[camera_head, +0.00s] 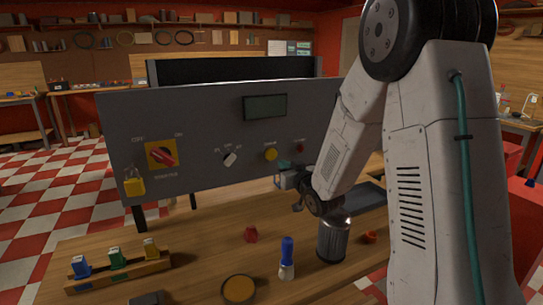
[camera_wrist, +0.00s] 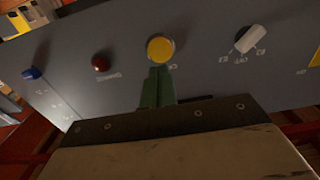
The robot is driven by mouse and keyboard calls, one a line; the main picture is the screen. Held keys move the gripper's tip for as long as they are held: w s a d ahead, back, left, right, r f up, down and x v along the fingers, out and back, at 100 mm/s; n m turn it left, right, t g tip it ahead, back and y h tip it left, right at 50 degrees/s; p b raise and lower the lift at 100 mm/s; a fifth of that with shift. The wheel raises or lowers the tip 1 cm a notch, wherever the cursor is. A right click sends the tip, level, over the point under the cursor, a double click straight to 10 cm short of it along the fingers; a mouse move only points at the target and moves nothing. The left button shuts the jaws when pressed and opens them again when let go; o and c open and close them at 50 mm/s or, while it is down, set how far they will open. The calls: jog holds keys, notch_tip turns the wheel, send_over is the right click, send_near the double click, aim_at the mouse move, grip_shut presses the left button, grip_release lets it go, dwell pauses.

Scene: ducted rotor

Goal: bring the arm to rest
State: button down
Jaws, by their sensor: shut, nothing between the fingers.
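My gripper (camera_wrist: 157,85) shows in the wrist view with its two green fingers together and nothing between them. Its tips point at the grey control panel (camera_wrist: 210,75), just below a round yellow button (camera_wrist: 160,48) in that picture. I cannot tell whether they touch the panel. In the head view my arm (camera_head: 425,150) reaches down from the upper right and bends toward the panel (camera_head: 205,110). The fingers are not clear there. The yellow button (camera_head: 270,154) is visible left of my forearm.
The panel carries a red switch (camera_head: 163,154), a yellow padlock (camera_head: 134,184), a white knob (camera_head: 230,159) and a dark display (camera_head: 265,107). The wooden bench (camera_head: 200,240) holds a grey metal can (camera_head: 333,240), a blue-topped object (camera_head: 287,256), a red piece (camera_head: 251,234) and a rack (camera_head: 118,272).

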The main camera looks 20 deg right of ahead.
dwell(0.3)
jog(key=s+a+r+g, duration=0.1)
jog(key=s+a+g, duration=0.3)
jog(key=s, duration=1)
jog(key=s+a+r+g, duration=0.2)
jog(key=s+a+g, duration=0.2)
jog(key=s, duration=0.9)
jog(key=s+a+r+g, duration=0.2)
jog(key=s+g, duration=0.6)
jog(key=s, duration=0.6)
jog(key=shift+s+a+g, duration=0.35)
jog(key=shift+a+g, duration=0.05)
jog(key=shift+a, duration=0.5)
jog(key=c, duration=2.1)
grip_release()
jog(key=shift+c, duration=0.2)
